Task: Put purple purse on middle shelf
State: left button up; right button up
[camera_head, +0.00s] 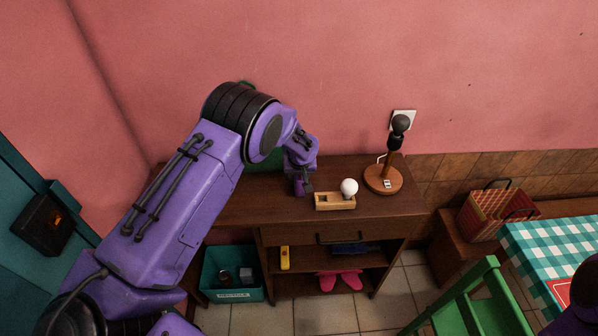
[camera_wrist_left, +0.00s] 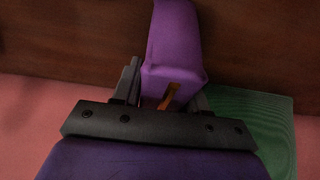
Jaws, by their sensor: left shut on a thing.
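My left gripper (camera_head: 302,190) is above the left half of the dark wooden desk top. In the left wrist view it (camera_wrist_left: 168,98) is shut on the purple purse (camera_wrist_left: 174,45), which sits between the fingers. A small orange-gold detail shows on the purse. In the head view the purse is mostly hidden by the gripper; whether it touches the desk top is unclear. The middle shelf (camera_head: 314,263) is under the desk's drawer and holds a yellow item (camera_head: 284,258) at its left and a dark blue item (camera_head: 350,248) toward the back. My right gripper is not in view.
A light bulb (camera_head: 349,187) in a wooden tray (camera_head: 335,206) and a lamp (camera_head: 384,180) stand right of the gripper. Pink slippers (camera_head: 338,281) lie on the bottom shelf. A teal crate (camera_head: 235,295) stands at left, a green chair (camera_head: 470,305) at right.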

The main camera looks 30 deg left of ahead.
pick_arm(q)
jog(key=shift+f, duration=0.15)
jog(key=o, duration=1.1)
